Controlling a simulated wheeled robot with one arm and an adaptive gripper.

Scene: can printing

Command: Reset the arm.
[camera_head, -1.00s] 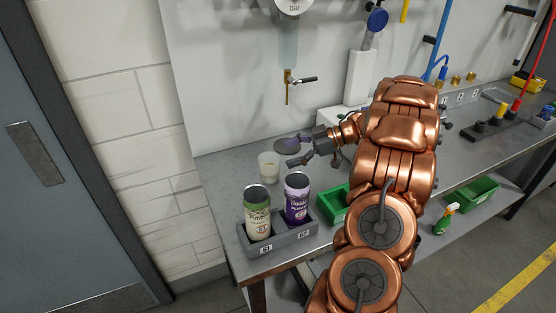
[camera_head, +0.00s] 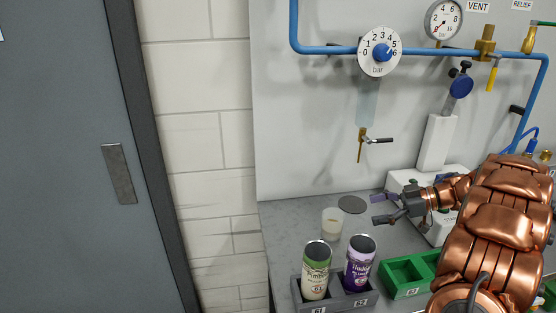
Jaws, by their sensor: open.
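My copper arm (camera_head: 500,215) reaches in from the lower right over the workbench. My gripper (camera_head: 377,209) is at its end, pointing left, with its two dark fingers apart and nothing between them. A green and cream can (camera_head: 315,275) and a purple can (camera_head: 359,262) stand upright in a grey two-slot holder (camera_head: 339,304) at the front.
A green bin (camera_head: 404,277) stands right of the holder. A brass tap (camera_head: 361,145) hangs on the wall above the cup. A white press-like stand (camera_head: 436,143) rises behind my gripper. A dial (camera_head: 380,51), gauge (camera_head: 444,20) and blue pipe (camera_head: 430,52) are on the wall.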

